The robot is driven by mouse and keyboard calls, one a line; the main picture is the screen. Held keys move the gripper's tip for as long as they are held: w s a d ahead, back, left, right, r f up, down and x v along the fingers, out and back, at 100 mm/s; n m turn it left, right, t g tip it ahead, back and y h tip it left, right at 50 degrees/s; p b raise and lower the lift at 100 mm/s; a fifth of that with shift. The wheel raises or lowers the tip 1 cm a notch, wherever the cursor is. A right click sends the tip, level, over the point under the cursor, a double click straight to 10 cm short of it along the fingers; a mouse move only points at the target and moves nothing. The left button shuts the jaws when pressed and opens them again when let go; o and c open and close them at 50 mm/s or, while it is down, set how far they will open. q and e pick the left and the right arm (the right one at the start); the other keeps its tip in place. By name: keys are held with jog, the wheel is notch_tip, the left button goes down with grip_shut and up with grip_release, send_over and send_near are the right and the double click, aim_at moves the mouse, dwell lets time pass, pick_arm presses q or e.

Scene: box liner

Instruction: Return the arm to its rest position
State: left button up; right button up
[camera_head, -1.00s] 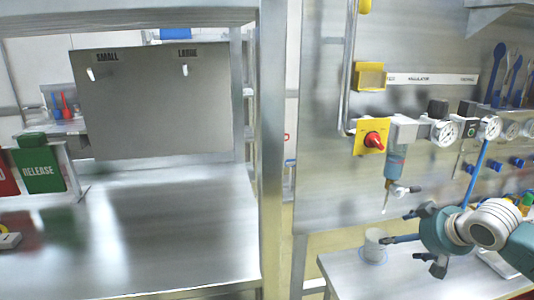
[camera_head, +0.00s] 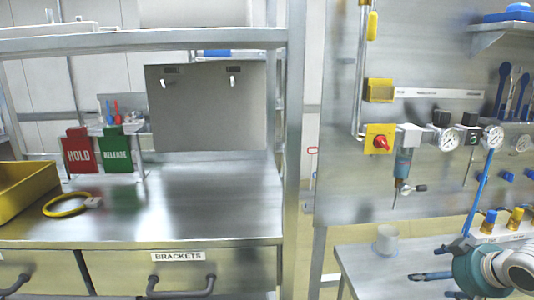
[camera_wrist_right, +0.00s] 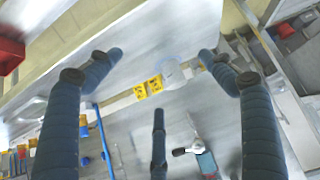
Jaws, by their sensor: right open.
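My right gripper (camera_head: 440,277) is at the lower right of the head view, beside the small steel table (camera_head: 365,270). In the right wrist view its blue-grey fingers (camera_wrist_right: 160,65) are spread apart, with nothing between them. A clear cup (camera_head: 387,238) stands on the small table, apart from the fingers; it also shows in the wrist view (camera_wrist_right: 172,73). My right arm is cut off by the right picture edge. My left arm is not in view.
A gauge panel (camera_head: 420,60) stands behind the small table. At left is a steel bench (camera_head: 205,205) with a yellow bin (camera_head: 28,190), a yellow ring (camera_head: 65,207), and red HOLD (camera_head: 77,152) and green RELEASE (camera_head: 115,150) signs. A steel post (camera_head: 295,120) separates the two areas.

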jog(key=s+a+f+n+g+y, duration=0.1)
jog(key=s+a+f+n, duration=0.1)
jog(key=s+a+f, duration=0.5)
jog(key=s+a+f+n+g, duration=0.15)
jog(key=s+a+f, duration=0.25)
jog(key=a+f, duration=0.55)
jog(key=s+a+f+m+g+h, duration=0.1)
jog(key=s+a+f, duration=0.2)
jog(key=s, duration=0.7)
jog(key=s+a+f+m+g, duration=0.2)
jog(key=s+f, duration=0.1)
jog(key=s, duration=0.7)
jog(key=s+f+g, duration=0.1)
jog(key=s+f, duration=0.2)
jog(key=f, duration=2.5)
jog(key=s+d+f+g, duration=0.1)
jog(key=s+d+f, duration=0.2)
jog(key=s+f, duration=1.1)
jog(key=shift+s+f+n+h, duration=0.25)
jog(key=shift+s+n, duration=0.2)
jog(key=shift+s, duration=0.7)
